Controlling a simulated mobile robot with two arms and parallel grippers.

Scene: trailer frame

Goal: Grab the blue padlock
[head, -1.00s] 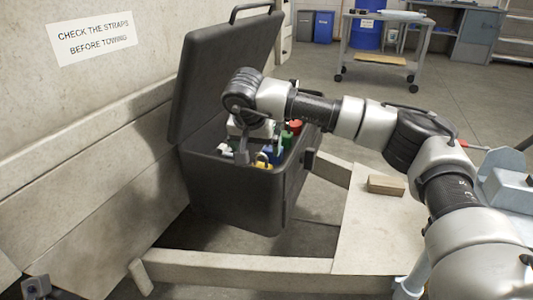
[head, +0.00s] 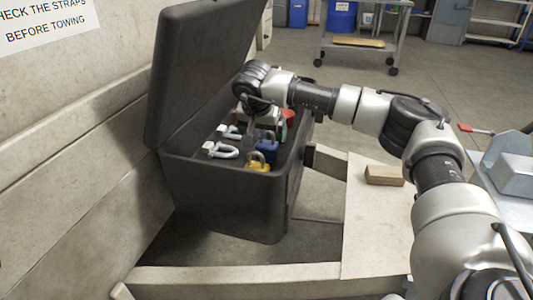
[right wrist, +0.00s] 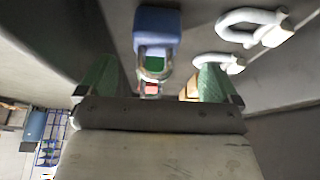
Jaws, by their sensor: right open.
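The blue padlock (head: 268,150) stands in the open black toolbox (head: 222,205), behind a yellow padlock (head: 258,163). My right gripper (head: 264,134) reaches down into the box just behind the blue padlock and hides part of it. In the right wrist view, the blue padlock (right wrist: 157,28) lies ahead of the open right gripper (right wrist: 155,80), its metal shackle pointing toward the gap between the two green-faced fingers. I cannot tell whether the shackle is inside the gap. Nothing is held. My left gripper is out of view.
White shackles (head: 222,151) lie left of the blue padlock; a red item (head: 289,118) is at the back right of the box. The raised lid (head: 205,70) stands behind on the left. A small wooden block (head: 384,175) rests on a board at right.

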